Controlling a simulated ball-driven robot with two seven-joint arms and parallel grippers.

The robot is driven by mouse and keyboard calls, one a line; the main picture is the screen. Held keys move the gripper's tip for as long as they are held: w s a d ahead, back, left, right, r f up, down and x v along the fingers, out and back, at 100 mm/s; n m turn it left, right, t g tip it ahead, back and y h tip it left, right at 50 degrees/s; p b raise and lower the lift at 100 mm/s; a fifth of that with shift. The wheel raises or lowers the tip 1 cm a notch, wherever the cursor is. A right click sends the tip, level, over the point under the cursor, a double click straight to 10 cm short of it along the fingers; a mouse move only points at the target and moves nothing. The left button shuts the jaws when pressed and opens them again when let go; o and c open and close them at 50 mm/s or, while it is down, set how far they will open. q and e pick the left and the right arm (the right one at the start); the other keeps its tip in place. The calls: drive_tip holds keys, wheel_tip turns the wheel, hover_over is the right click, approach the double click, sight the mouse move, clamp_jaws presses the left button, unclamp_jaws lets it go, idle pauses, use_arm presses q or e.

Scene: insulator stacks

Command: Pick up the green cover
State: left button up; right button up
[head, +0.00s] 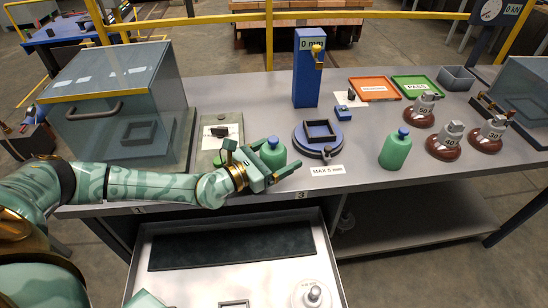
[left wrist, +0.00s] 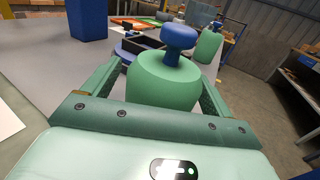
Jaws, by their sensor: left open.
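A green cover (head: 273,155) with a blue knob stands upright near the front edge of the table. It fills the middle of the left wrist view (left wrist: 160,84). A second, similar green cover (head: 395,152) stands further right; it also shows in the left wrist view (left wrist: 208,46). My left gripper (head: 268,170) is open and low at the first cover, with one finger on either side of its body. The fingers hide part of the cover in the head view. I cannot tell whether they touch it. My right gripper is not in view.
A blue round base (head: 312,150) with a dark square frame sits right of the gripper, behind a "MAX 5 mm" label (head: 322,171). A blue post (head: 306,80) stands behind. A glass-sided box (head: 115,100) is at left. Weights (head: 420,112) are at right. An open drawer (head: 330,255) is below.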

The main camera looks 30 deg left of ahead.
use_arm(q)
drive_tip(key=c, duration=1.1)
drive_tip(key=shift+o, duration=0.2)
